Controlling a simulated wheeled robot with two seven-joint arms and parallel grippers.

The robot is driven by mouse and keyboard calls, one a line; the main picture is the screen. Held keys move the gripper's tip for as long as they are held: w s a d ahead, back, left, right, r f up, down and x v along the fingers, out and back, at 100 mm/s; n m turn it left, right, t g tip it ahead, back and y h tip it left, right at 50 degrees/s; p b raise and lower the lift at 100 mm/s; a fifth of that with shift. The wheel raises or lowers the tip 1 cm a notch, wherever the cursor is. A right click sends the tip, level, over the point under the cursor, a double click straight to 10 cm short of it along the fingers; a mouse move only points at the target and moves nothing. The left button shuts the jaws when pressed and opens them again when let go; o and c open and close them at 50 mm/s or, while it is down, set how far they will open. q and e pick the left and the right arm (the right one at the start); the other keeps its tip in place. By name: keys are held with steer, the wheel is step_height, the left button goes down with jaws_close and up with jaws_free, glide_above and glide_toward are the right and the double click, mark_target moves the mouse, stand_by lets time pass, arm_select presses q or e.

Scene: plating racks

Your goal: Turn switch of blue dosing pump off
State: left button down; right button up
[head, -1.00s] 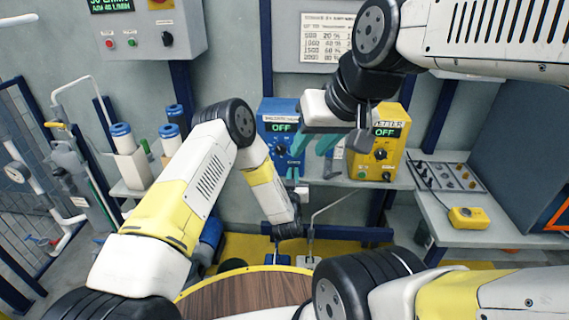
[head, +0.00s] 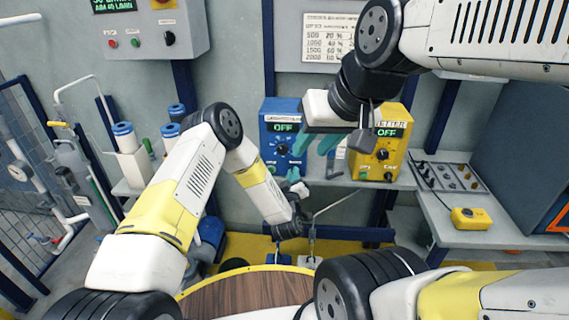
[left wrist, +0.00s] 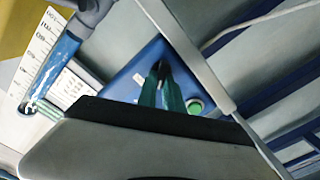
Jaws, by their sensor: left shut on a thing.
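The blue dosing pump (head: 268,140) stands on the back shelf, and its display reads OFF (head: 283,127). A black dial (head: 282,149) sits on its front. My left gripper (head: 293,174) is at the lower right of the pump's front and hides that part. In the left wrist view, its green fingers (left wrist: 160,84) are close together on a dark switch (left wrist: 157,66) on the blue face, beside a green button (left wrist: 195,107). My right gripper (head: 315,143) hangs in front of the pump's right side, with its teal fingers apart and empty.
A yellow pump (head: 392,150), also showing OFF, stands just right of the blue one. White containers with blue tops (head: 126,142) stand at the shelf's left. A yellow device (head: 469,218) lies on the right bench. A round wooden top (head: 245,292) is in front.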

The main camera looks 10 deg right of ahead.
stand_by(0.3)
arm_select(q)
steer(key=c, duration=1.5)
jaws_free()
steer(key=v, duration=0.7)
steer(key=shift+s+a, duration=0.15)
steer(key=shift+s, duration=0.25)
steer(key=shift+s, duration=0.1)
